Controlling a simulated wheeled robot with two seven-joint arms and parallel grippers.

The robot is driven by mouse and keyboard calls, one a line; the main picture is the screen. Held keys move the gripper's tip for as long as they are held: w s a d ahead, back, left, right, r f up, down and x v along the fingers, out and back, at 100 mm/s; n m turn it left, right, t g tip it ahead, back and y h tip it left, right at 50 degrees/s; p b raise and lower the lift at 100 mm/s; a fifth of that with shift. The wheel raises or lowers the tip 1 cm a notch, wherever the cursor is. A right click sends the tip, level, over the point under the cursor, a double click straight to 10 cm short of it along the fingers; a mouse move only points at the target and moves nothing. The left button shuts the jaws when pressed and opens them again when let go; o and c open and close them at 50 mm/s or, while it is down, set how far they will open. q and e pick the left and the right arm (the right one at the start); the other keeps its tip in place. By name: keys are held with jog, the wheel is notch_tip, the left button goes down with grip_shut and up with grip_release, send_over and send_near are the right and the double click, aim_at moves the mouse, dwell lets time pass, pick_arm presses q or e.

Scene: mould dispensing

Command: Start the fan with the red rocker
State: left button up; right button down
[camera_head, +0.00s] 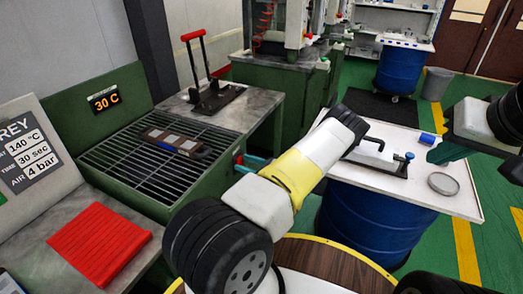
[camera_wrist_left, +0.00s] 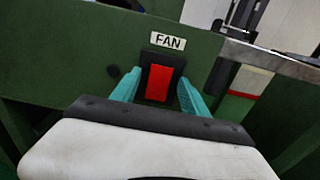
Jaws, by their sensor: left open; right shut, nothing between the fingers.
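The red rocker (camera_wrist_left: 159,83) sits in a black frame on a dark green panel, under a white FAN label (camera_wrist_left: 167,41), in the left wrist view. In the head view a small red patch (camera_head: 238,158) shows at the end of the green cooling bench. My left gripper (camera_wrist_left: 160,76) is open, with one teal finger on each side of the rocker; whether they touch the panel is unclear. Its teal fingers (camera_head: 255,161) show partly in the head view, the rest hidden behind my arm. My right gripper (camera_head: 435,156) is shut and empty above the white table.
The green bench has a black grille (camera_head: 130,178) with a grey mould bar (camera_head: 177,142) on it and a 30 C display (camera_head: 102,100). A red ribbed mat (camera_head: 100,243) lies at front left. A white tabletop (camera_head: 462,200) on a blue drum carries a lidded dish (camera_head: 443,184).

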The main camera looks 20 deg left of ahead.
pick_arm(q)
grip_shut()
jog(key=shift+f+y, duration=0.2)
jog(key=shift+y, duration=0.55)
jog(key=shift+f+y, duration=0.2)
jog(key=shift+y, duration=0.55)
grip_release()
jog(key=shift+d, duration=0.1)
jog(key=v, duration=0.7)
jog(key=shift+d, duration=0.4)
